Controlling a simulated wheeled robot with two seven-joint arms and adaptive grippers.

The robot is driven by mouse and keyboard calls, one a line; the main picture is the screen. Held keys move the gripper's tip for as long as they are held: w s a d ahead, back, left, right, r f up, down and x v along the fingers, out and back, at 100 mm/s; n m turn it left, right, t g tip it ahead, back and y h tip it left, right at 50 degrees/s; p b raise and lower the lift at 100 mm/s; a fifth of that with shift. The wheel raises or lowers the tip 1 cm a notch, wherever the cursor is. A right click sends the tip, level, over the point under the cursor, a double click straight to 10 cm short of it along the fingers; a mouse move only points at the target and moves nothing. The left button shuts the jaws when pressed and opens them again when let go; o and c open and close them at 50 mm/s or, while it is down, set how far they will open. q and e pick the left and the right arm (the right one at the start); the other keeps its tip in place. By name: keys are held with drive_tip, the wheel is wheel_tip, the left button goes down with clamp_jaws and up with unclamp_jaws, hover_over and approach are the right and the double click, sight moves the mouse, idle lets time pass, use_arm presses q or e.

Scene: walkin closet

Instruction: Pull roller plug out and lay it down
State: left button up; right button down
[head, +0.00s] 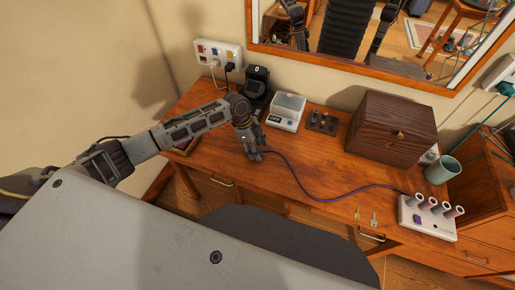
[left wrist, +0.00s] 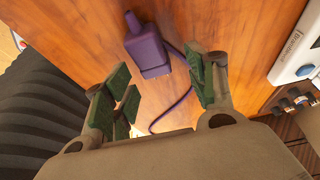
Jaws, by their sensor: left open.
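The purple roller plug (left wrist: 149,52) lies on the wooden desk top in the left wrist view, with its purple cord (left wrist: 172,112) trailing from it. My left gripper (head: 254,154) is open, low over the desk; in the left wrist view its green-padded fingers stand apart, with the plug beyond and between them, and nothing is held. In the head view the gripper hides the plug. The cord (head: 318,197) runs right across the desk to the white roller base (head: 426,225) with several upright rollers. My right gripper is not in view.
A wall power strip (head: 218,53) holds a white and a black plug. Behind the gripper stand a black device (head: 257,82), a small scale (head: 287,112) and a dark tray (head: 322,122). A wooden box (head: 391,127), a green cup (head: 442,170) and keys (head: 374,219) are farther right.

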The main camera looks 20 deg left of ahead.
use_arm(q)
drive_tip(key=v, duration=1.2)
idle(1.4)
